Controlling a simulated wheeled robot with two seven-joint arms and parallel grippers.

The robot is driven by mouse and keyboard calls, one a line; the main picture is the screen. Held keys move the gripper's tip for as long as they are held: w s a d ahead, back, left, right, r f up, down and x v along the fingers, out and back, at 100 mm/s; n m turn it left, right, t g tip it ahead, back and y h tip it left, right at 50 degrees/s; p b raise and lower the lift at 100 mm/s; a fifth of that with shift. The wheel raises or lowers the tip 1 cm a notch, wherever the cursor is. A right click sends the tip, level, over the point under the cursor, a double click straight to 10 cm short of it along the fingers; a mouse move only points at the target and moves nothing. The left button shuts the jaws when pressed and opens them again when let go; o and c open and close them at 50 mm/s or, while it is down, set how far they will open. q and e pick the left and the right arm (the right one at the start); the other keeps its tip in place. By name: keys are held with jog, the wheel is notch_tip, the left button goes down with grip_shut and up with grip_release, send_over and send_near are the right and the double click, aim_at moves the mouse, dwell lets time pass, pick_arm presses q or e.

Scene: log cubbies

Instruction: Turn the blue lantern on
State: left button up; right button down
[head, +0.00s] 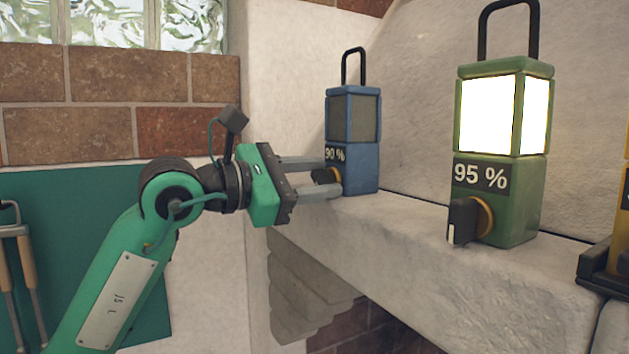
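The blue lantern (362,165) stands upright on the stone ledge in the head view, with a black handle on top and a "90 %" label. Its window is dark grey and unlit. A black and orange knob (326,176) sits low on its front. My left gripper (335,176) reaches in from the left, its two grey fingers apart, one above and one below the knob. I cannot tell whether the fingers touch the knob or the lantern. My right gripper is not in view.
A green lantern (503,165) marked "95 %" stands lit on the ledge (420,240) to the right. Part of a yellow object (606,258) shows at the right edge. A stone wall is behind. Tools with wooden handles (30,280) hang on a green panel at the left.

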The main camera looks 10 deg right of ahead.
pick_arm(q)
jog(key=shift+s+a+f+b, duration=0.1)
jog(key=shift+s+a+b, duration=0.05)
jog(key=shift+a+b, duration=0.25)
jog(key=b+v, duration=0.4)
jog(key=v, duration=0.9)
